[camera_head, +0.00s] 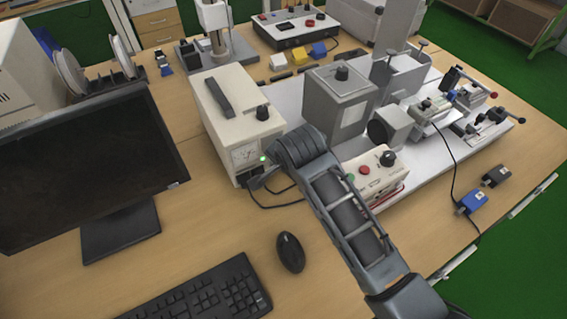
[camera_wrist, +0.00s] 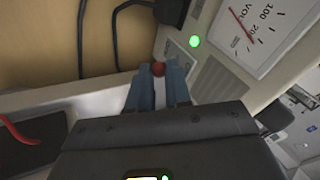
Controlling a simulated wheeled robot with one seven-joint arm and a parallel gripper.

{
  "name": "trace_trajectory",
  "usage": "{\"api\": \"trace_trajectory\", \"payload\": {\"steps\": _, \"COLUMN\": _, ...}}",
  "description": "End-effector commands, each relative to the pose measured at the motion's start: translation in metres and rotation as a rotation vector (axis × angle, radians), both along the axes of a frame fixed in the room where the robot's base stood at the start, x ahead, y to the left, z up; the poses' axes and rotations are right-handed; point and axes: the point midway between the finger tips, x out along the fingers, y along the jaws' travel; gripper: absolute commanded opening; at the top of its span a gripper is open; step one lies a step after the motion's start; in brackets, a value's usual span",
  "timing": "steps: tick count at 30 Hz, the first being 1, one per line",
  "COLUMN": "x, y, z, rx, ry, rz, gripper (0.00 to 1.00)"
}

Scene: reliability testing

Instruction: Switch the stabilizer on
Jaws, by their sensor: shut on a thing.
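The stabilizer (camera_head: 241,119) is a cream box with a dark handle and a black knob on top, standing on the desk. Its front has a voltage dial, which shows large in the wrist view (camera_wrist: 262,27), and a lit green lamp (camera_wrist: 195,41). My gripper (camera_wrist: 159,77) is at the lower front of the box, its blue-grey fingers shut around a small dark red switch tip (camera_wrist: 158,69). In the head view my gripper (camera_head: 262,179) is partly hidden by my wrist, and the switch cannot be seen there.
A monitor (camera_head: 90,165), keyboard (camera_head: 205,292) and mouse (camera_head: 290,252) are at the left and front. A control box (camera_head: 378,172) with red and green buttons and a grey machine (camera_head: 341,98) stand right of the stabilizer. A black cable lies below its front.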

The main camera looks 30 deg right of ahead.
Motion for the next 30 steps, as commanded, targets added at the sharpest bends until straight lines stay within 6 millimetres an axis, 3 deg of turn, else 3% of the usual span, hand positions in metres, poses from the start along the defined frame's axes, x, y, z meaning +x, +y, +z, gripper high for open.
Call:
{"api": "trace_trajectory", "payload": {"steps": 17, "x": 0.0009, "y": -0.0010, "z": -0.0003, "rx": -0.001, "ry": 0.041, "rz": -0.002, "gripper": 0.00}}
{"api": "trace_trajectory", "payload": {"steps": 18, "x": 0.0009, "y": -0.0011, "z": -0.0002, "rx": -0.001, "ry": 0.041, "rz": -0.002, "gripper": 0.19}}
{"api": "trace_trajectory", "payload": {"steps": 26, "x": 0.0012, "y": -0.0005, "z": 0.0006, "rx": -0.001, "ry": 0.039, "rz": -0.001, "gripper": 0.44}}
{"api": "trace_trajectory", "payload": {"steps": 30, "x": 0.0012, "y": -0.0003, "z": 0.0008, "rx": -0.001, "ry": 0.038, "rz": -0.001, "gripper": 0.44}}
